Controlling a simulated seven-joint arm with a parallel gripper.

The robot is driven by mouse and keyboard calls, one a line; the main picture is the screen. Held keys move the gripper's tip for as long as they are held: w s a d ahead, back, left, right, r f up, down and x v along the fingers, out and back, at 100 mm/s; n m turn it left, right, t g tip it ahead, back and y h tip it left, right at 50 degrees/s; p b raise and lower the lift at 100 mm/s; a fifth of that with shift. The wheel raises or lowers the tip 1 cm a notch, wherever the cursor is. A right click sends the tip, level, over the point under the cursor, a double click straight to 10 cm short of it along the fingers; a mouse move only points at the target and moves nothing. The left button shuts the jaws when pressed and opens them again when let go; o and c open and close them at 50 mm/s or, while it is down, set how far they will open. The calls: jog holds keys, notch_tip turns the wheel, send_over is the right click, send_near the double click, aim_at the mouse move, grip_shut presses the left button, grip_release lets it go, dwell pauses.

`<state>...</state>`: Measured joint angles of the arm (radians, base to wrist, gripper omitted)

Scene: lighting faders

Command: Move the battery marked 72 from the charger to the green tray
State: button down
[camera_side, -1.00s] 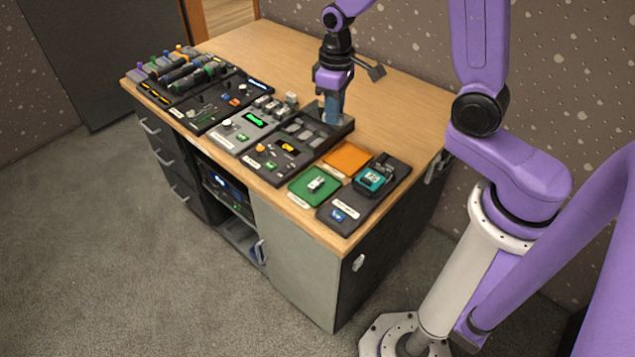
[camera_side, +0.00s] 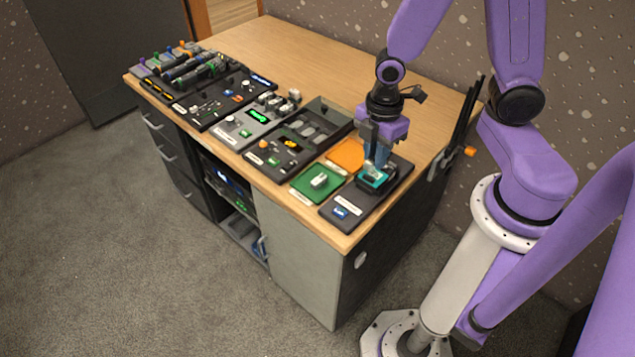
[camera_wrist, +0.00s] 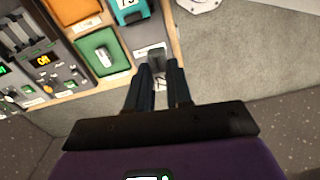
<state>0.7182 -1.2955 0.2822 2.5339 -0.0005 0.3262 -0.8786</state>
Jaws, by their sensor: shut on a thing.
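A teal block (camera_wrist: 130,9) with a number starting with 7 sits in the dark charger; the second digit is cut off. In the side view the teal block (camera_side: 372,179) is partly behind my gripper. My gripper (camera_side: 377,162) points down over the charger side of the desk. In the wrist view, my gripper (camera_wrist: 159,66) is shut on a small grey thing (camera_wrist: 157,62) between its fingertips, whose marking I cannot read. The green tray (camera_side: 303,194) lies left of the charger plate (camera_side: 361,211) and holds a small pale block (camera_side: 319,181).
An orange tray (camera_side: 345,153) lies behind the green one. A dark panel with grey slots (camera_side: 329,108) and other control panels fill the desk's left. The desk edge (camera_side: 350,240) is close in front. The back of the desk is clear.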

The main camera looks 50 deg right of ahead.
jog(key=s+n, duration=0.1)
send_near(325, 188)
jog(key=shift+s+f, duration=0.2)
jog(key=shift+w+f, duration=0.15)
jog(key=shift+f, duration=0.05)
jog(key=shift+w+f, duration=0.1)
jog(key=shift+f, duration=1.5)
dwell(0.4)
jog(key=shift+f, duration=0.15)
jog(key=c, duration=1)
grip_release()
